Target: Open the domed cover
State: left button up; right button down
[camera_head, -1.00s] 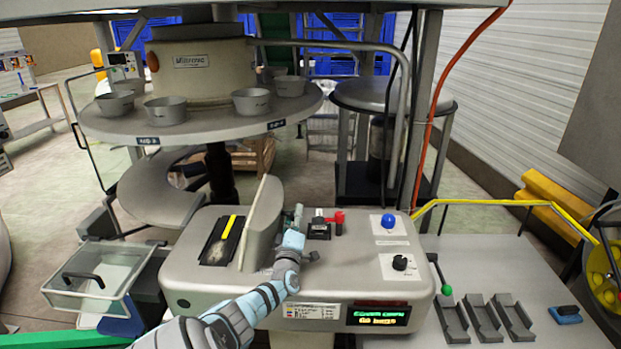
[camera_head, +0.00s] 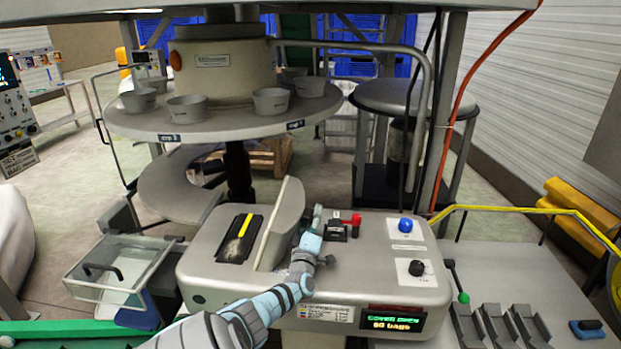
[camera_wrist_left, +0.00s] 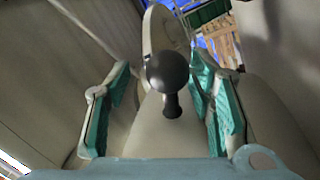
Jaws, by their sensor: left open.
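The domed cover (camera_head: 283,222) is a grey curved shell on the grey clipper machine (camera_head: 205,262). It stands raised and upright beside the dark slot (camera_head: 240,238) with its yellow strip. The machine's display (camera_head: 392,319) reads "COVER OPEN" and "60 bags". My left gripper (camera_head: 317,222) is just right of the raised cover, above the machine top. In the left wrist view, its two teal-padded fingers are apart, with a dark ball knob (camera_wrist_left: 167,72) on a stem between them. Neither pad visibly presses on the knob. My right gripper is not in view.
A red-handled switch (camera_head: 352,220), a blue button (camera_head: 405,225) and a black dial (camera_head: 416,268) are right of my gripper. A clear bin (camera_head: 115,290) hangs at the left. A round turntable (camera_head: 225,125) with several metal cups stands behind. A green-tipped lever (camera_head: 463,297) is at the right.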

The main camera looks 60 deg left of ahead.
aim_at(293, 226)
pick_arm(q)
jog(key=v, duration=1.1)
jog(key=shift+s+d+f, duration=0.1)
jog(key=shift+s+d, duration=0.05)
jog(key=shift+s, duration=0.05)
